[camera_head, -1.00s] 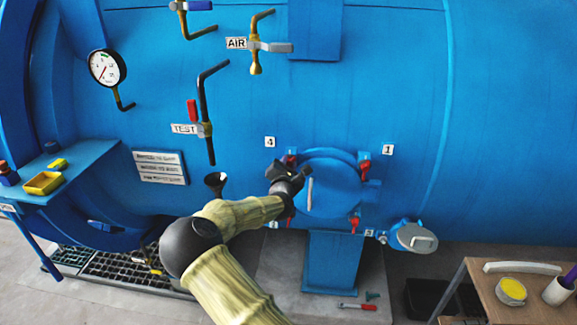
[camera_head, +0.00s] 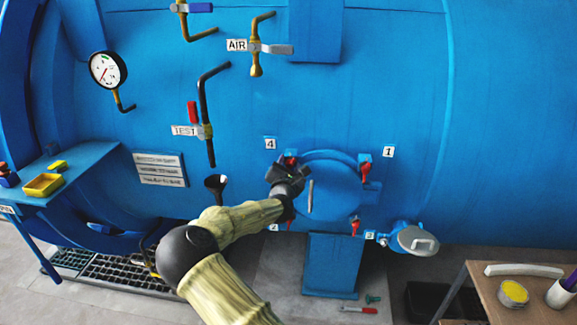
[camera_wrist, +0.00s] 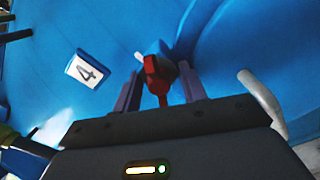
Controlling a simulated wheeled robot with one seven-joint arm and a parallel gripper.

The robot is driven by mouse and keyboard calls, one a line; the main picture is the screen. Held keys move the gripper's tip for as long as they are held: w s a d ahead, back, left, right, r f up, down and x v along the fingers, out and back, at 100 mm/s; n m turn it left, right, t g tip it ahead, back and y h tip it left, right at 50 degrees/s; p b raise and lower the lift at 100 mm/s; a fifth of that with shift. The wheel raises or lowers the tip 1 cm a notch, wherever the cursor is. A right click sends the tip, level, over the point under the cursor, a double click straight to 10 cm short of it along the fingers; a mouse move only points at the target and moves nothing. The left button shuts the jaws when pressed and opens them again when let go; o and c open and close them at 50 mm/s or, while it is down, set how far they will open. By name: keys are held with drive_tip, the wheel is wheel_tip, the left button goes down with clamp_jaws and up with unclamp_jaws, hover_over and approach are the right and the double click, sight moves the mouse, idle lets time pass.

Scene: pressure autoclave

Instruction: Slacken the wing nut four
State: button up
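The red wing nut four (camera_head: 291,159) is at the upper left of the round blue hatch (camera_head: 330,185), beside the label "4" (camera_head: 270,143). It also shows in the wrist view (camera_wrist: 157,78), with its red wing between the two fingers. My gripper (camera_head: 291,170) is at the nut from below; in the wrist view (camera_wrist: 157,88) its fingers stand on either side of the nut. A gap seems to show between the fingers and the nut, so they look open around it. Part of the nut is hidden by my gripper in the head view.
Other red wing nuts are beside label 1 (camera_head: 366,171) and label 3 (camera_head: 354,226). A pale hatch handle (camera_head: 310,197) stands just right of my gripper. A wooden table (camera_head: 480,283) is at the lower right.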

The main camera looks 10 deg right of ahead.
drive_tip(key=shift+s, duration=0.1)
drive_tip(key=b+v, duration=0.4)
drive_tip(key=v, duration=1.3)
